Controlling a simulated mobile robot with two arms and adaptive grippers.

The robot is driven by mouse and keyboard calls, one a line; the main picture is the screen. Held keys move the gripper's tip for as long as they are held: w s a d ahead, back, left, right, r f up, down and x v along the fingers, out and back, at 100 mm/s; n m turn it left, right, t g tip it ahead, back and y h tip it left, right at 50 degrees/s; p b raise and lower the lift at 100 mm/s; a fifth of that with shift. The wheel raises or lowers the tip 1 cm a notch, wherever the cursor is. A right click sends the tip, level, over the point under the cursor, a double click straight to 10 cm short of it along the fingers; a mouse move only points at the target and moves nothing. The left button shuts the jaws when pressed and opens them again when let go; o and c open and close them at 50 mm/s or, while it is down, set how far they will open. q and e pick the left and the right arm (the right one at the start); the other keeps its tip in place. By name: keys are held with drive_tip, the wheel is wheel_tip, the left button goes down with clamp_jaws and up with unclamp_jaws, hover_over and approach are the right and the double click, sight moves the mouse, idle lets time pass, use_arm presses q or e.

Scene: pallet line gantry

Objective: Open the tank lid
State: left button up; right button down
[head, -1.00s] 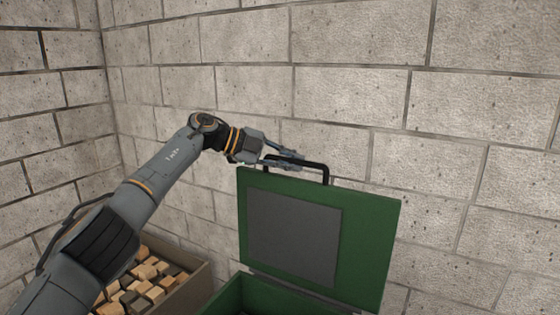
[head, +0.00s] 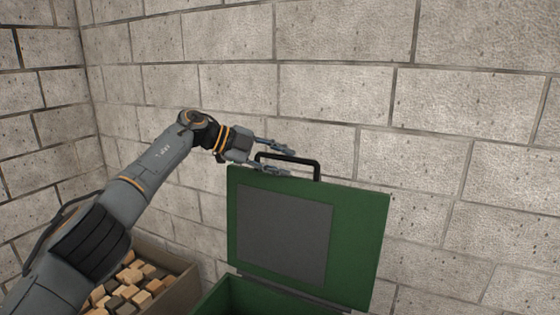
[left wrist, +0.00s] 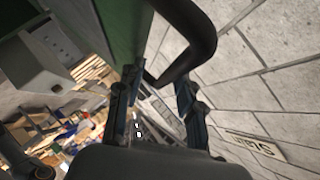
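The tank lid (head: 360,235) is a green panel with a grey inset, standing raised and nearly upright at the back of the green tank (head: 262,297). A black handle (head: 317,171) rises from its top edge; it also shows in the left wrist view (left wrist: 207,45). My left gripper (head: 290,162) is at the left part of the handle with its fingers spread apart. In the left wrist view the fingers (left wrist: 158,78) stand open, with part of the handle between their tips. I cannot tell whether either finger touches it. My right gripper is out of view.
A bin (head: 180,284) with several wooden blocks stands left of the tank, beneath my left arm. A block wall (head: 450,120) rises close behind the lid. Open space shows above the lid.

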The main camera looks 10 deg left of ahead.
use_arm(q)
drive_tip(key=shift+s+a+r, duration=0.15)
drive_tip(key=shift+a+r, duration=0.05)
drive_tip(key=shift+a, duration=0.05)
drive_tip(key=v, duration=1.1)
drive_tip(key=shift+a, duration=0.2)
